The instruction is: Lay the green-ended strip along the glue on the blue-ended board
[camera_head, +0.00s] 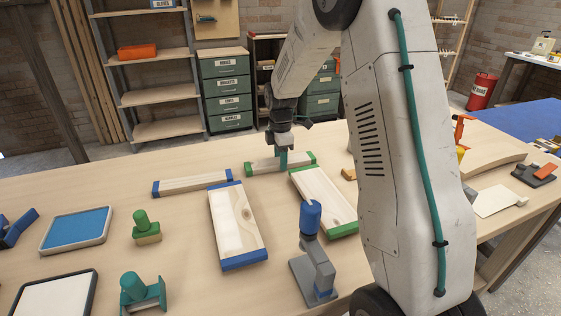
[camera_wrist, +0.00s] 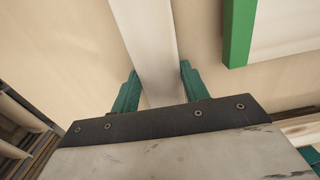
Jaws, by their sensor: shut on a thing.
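The green-ended strip (camera_head: 262,166) is a narrow pale wooden bar at the back of the bench. My gripper (camera_head: 283,160) is over its middle with its teal fingers shut on it. In the wrist view, the strip (camera_wrist: 146,40) runs between the fingers (camera_wrist: 158,88); its ends are out of sight there. I cannot tell whether it touches the bench. The blue-ended board (camera_head: 235,222) lies flat, nearer and to the left of the strip. I cannot make out glue on it.
A blue-ended strip (camera_head: 193,183) lies left of the gripper. A green-ended board (camera_head: 324,196) lies close on the right, also in the wrist view (camera_wrist: 285,25). A blue-topped tool (camera_head: 311,245) stands between the boards' near ends. A green-knobbed block (camera_head: 146,228) and blue-padded tray (camera_head: 77,229) are left.

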